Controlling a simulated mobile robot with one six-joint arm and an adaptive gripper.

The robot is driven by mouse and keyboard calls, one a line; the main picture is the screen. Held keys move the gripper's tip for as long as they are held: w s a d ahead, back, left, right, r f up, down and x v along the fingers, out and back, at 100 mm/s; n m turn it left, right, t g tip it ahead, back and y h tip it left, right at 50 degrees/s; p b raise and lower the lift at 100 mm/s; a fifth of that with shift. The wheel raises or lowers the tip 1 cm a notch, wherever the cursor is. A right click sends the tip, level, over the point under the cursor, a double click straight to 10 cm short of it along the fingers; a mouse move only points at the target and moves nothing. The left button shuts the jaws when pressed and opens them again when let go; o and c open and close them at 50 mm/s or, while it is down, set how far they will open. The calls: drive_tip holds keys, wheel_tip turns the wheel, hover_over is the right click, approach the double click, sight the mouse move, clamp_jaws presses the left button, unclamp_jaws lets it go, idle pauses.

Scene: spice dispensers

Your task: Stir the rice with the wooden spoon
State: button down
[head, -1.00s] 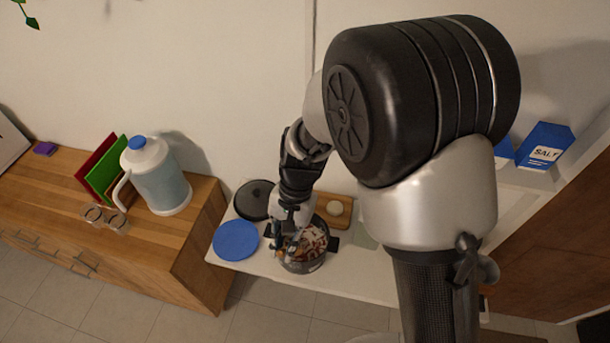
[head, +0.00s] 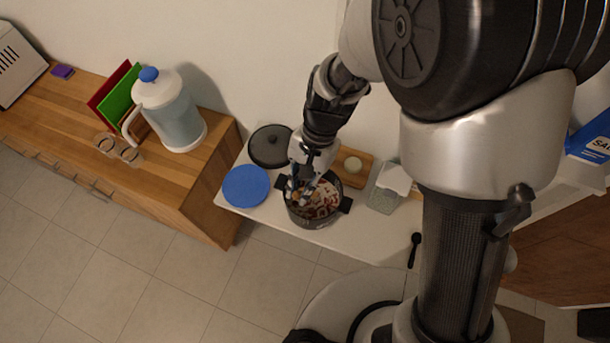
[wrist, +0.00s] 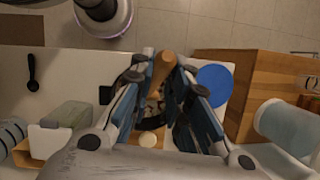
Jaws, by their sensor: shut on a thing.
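The dark cooking pot (head: 312,222) stands on the white table, and pale, reddish and brown food, taken as the rice (head: 322,200), shows inside it. My gripper (head: 299,188) is over the left part of the pot. In the wrist view my gripper (wrist: 166,98) has its blue-lined fingers on both sides of the wooden spoon (wrist: 166,72), shut on its handle. The spoon's lower end is hidden, so I cannot tell how deep it sits in the food. The pot is largely hidden by the fingers in the wrist view.
A blue plate (head: 246,186) and a black lid (head: 270,146) lie left of the pot. A wooden board (head: 365,167) with a pale round item is behind it, and a clear container (head: 383,199) is right. A black spoon (head: 414,250) lies near the right front. A jug (head: 172,112) stands on the wooden counter.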

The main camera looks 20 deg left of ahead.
drive_tip(key=shift+s+a+f+b, duration=0.1)
drive_tip(key=shift+s+f+b, duration=0.25)
drive_tip(key=shift+s, duration=0.3)
drive_tip(key=shift+s+f+b, duration=0.2)
drive_tip(key=shift+s+f, duration=0.1)
drive_tip(key=shift+s, duration=0.3)
drive_tip(key=f+b, duration=0.1)
drive_tip(key=w+f+b, duration=0.1)
drive_tip(key=w+f, duration=0.1)
drive_tip(key=f, duration=0.1)
drive_tip(key=shift+b, duration=0.4)
drive_tip(key=shift+w+d+f+b, duration=0.1)
drive_tip(key=shift+w+f+b, duration=0.75)
drive_tip(key=shift+f, duration=0.5)
drive_tip(key=shift+w+d+f+b, duration=0.1)
drive_tip(key=shift+w+f+b, duration=0.4)
drive_tip(key=shift+f+b, duration=0.7)
drive_tip(key=shift+w+d+f+b, duration=0.1)
drive_tip(key=shift+w+f+b, duration=0.65)
drive_tip(key=shift+f, duration=0.75)
drive_tip(key=shift+w, duration=0.1)
